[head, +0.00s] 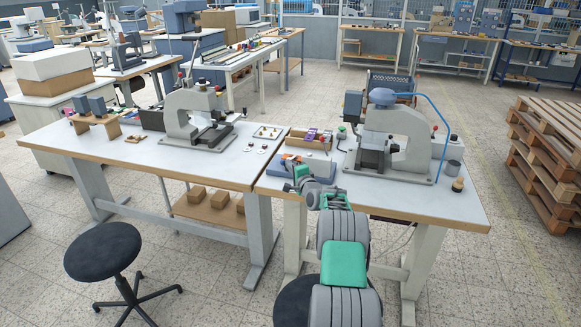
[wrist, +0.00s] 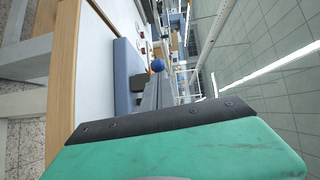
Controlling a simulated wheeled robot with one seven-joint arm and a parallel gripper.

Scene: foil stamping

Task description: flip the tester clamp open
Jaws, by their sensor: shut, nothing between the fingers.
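The tester is a low blue-grey box (head: 322,168) near the front left of the right-hand bench, partly hidden behind my gripper. In the wrist view, turned sideways, the blue tester body (wrist: 124,75) shows with a dark clamp part (wrist: 138,82) and a round blue knob (wrist: 157,65) on an arm. Whether the clamp is open or closed is too small to tell. My gripper (head: 297,176) is green and grey, shut and empty, close in front of the tester. In the wrist view a green gripper part with a dark edge (wrist: 165,122) fills the bottom. Contact cannot be told.
A grey press with a blue hose (head: 408,135) stands right of the tester. A wooden tray of small parts (head: 308,142) lies behind it. Another press (head: 190,115) stands on the left bench. Stools are in front, and pallets (head: 550,150) at right.

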